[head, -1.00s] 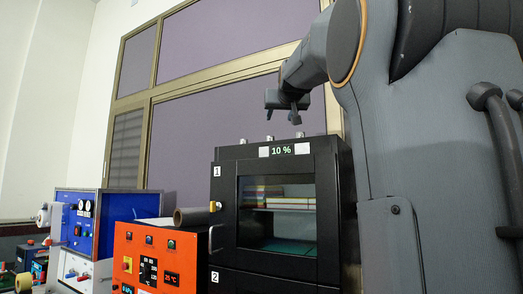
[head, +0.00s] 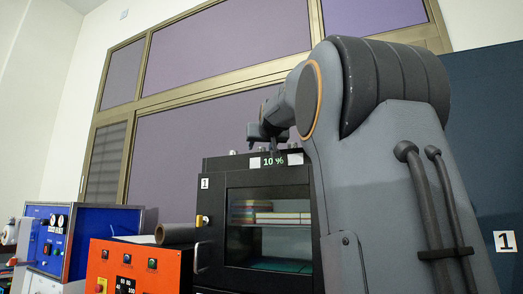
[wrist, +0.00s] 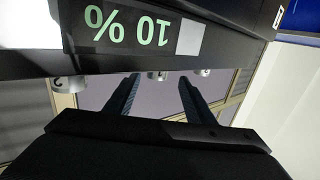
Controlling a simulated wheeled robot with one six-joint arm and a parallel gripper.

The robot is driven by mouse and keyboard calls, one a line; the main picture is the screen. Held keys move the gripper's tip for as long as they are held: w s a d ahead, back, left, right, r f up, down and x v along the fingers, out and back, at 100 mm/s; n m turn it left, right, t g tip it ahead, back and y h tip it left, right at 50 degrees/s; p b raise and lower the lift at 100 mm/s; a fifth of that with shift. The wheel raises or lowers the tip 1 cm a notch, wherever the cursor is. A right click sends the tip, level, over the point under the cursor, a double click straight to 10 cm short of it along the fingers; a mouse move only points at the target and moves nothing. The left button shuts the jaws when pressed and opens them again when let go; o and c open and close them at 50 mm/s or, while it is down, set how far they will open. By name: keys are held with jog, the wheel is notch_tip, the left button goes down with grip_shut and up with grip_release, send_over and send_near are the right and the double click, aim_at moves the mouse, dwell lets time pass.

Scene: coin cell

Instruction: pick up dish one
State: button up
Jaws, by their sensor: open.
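No dish that I can make out shows in either view. My gripper (head: 275,152) is high up, close to the top front of the black cabinet (head: 212,220) labelled 1, with a display reading 10 %. The cabinet's display (wrist: 130,28) appears upside down and very near there. Behind the cabinet's glass window (head: 268,228) lie flat stacked coloured items, too small to identify.
An orange control box (head: 130,268) and a blue instrument box (head: 85,240) stand left of the cabinet. Metal knobs (wrist: 70,86) sit along the cabinet's top edge. A window wall (head: 210,150) is behind.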

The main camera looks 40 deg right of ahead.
aim_at(261, 148)
jog(key=shift+d+p+x, duration=0.2)
jog(key=shift+p+x, duration=0.95)
jog(key=shift+x, duration=0.85)
jog(key=shift+s, duration=0.1)
jog(key=shift+c, duration=0.4)
jog(key=c, duration=1.1)
